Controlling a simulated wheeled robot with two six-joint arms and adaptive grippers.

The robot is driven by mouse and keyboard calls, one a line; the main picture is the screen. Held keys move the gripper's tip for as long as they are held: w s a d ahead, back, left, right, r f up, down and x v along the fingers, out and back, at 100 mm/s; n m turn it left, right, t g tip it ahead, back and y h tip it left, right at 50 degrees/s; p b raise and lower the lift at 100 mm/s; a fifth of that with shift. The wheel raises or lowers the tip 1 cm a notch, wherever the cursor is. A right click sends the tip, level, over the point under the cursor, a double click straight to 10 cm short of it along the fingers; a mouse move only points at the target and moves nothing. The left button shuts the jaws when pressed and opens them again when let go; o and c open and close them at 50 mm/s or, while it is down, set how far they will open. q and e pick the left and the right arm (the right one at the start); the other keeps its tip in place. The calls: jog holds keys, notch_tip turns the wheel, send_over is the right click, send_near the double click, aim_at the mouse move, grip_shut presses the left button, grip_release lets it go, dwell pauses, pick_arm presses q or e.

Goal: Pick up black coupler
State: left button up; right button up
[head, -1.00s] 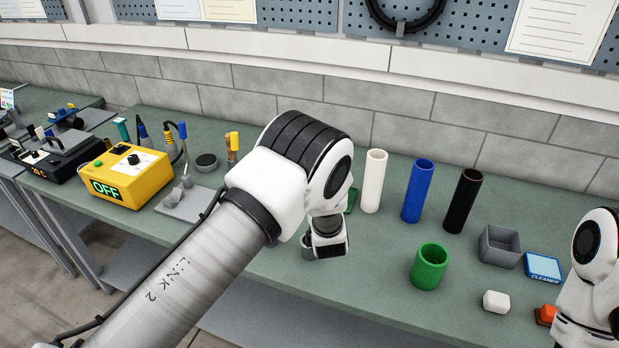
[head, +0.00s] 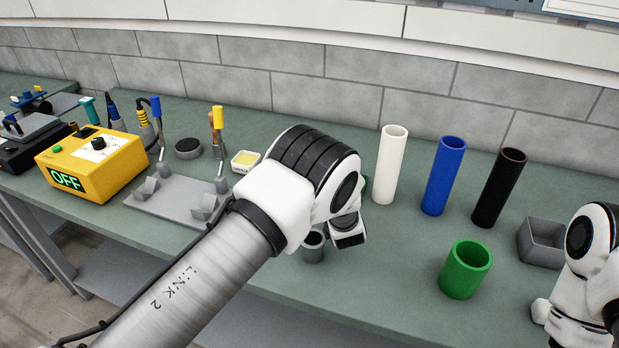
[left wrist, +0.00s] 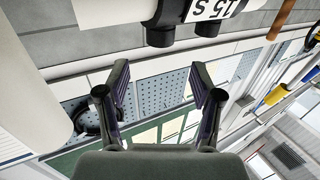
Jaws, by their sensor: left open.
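A tall black tube (head: 499,187) stands upright on the green bench at the right in the head view. It is the only black upright cylinder there, and I cannot tell for sure that it is the black coupler. My left arm crosses the middle of the head view, and its gripper is hidden there. In the left wrist view my left gripper (left wrist: 158,80) is open, with nothing between its fingers. It faces the wall boards, and no bench object shows between the fingers. My right arm shows at the right edge of the head view, but its gripper is not visible.
A white tube (head: 389,165) and a blue tube (head: 443,176) stand left of the black one. A short green cylinder (head: 466,270) stands in front, and a grey bin (head: 541,243) to the right. A yellow box (head: 92,165) is left.

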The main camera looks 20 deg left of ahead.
pick_arm(q)
jog(key=shift+w+a+f+b, duration=0.3)
jog(key=shift+w+f, duration=0.05)
jog(key=shift+w, duration=0.2)
jog(key=b+x, duration=0.2)
jog(key=x, duration=0.4)
jog(key=shift+a+f+b, duration=0.1)
jog(key=shift+f+b, duration=0.05)
jog(key=shift+b, duration=0.25)
grip_shut()
jog(key=shift+w+r, duration=0.1)
jog(key=shift+r, duration=0.15)
pick_arm(e)
notch_tip(320, 180, down, 4)
jog(key=shift+f, duration=0.1)
